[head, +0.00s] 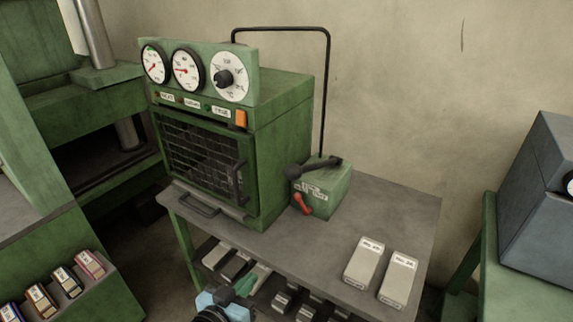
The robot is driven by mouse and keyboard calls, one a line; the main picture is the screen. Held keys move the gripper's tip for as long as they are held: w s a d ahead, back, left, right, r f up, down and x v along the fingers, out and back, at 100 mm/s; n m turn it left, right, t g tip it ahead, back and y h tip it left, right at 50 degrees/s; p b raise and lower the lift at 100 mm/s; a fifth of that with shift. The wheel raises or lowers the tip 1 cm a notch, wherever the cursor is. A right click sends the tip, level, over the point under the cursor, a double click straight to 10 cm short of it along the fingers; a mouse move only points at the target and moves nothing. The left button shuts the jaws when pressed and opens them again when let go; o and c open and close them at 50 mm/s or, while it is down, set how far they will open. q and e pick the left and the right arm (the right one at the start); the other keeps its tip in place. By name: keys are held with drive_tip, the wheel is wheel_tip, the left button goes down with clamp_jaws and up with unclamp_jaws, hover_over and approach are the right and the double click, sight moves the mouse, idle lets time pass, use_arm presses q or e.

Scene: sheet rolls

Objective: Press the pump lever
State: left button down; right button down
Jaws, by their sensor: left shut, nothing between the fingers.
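The pump is a small green box (325,192) with a label, on the grey table to the right of the green oven-like machine. Its black lever (317,166) lies across the top, with a round black knob at the left end. A red handle (301,203) sits low on the pump's left side. My left gripper (247,284) is at the bottom edge, in front of the table and below the pump. It is shut and empty, well apart from the lever. My right gripper is not in view.
The green machine (284,145) with gauges and a mesh door stands left of the pump. A black pipe (327,90) rises behind the pump. Two pale labelled blocks (364,263) lie at the table's right front. The tabletop (385,210) between is clear. A lower shelf holds several blocks.

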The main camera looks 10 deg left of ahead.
use_arm(q)
drive_tip(key=w+d+r+t+h, duration=0.1)
drive_tip(key=w+r, duration=0.3)
drive_tip(key=r, duration=0.7)
drive_tip(key=w+r+t+h, duration=0.1)
drive_tip(key=w+r+t, duration=0.2)
drive_tip(key=r, duration=0.8)
drive_tip(key=shift+w+d+t, duration=0.35)
drive_tip(key=shift+w+t, duration=0.05)
drive_tip(key=shift+w, duration=0.5)
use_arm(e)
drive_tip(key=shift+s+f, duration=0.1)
use_arm(q)
drive_tip(key=shift+r, duration=0.1)
wheel_tip(320, 180, up, 2)
hover_over(287, 175)
drive_tip(key=shift+w+a+r+p, duration=0.15)
drive_tip(key=shift+w+r+p, duration=0.05)
drive_tip(key=shift+w+p, duration=0.15)
drive_tip(key=f, duration=0.3)
drive_tip(key=shift+s+f, duration=0.15)
drive_tip(key=shift+s, duration=0.2)
drive_tip(key=shift+d+f, duration=0.2)
drive_tip(key=shift+f, duration=0.25)
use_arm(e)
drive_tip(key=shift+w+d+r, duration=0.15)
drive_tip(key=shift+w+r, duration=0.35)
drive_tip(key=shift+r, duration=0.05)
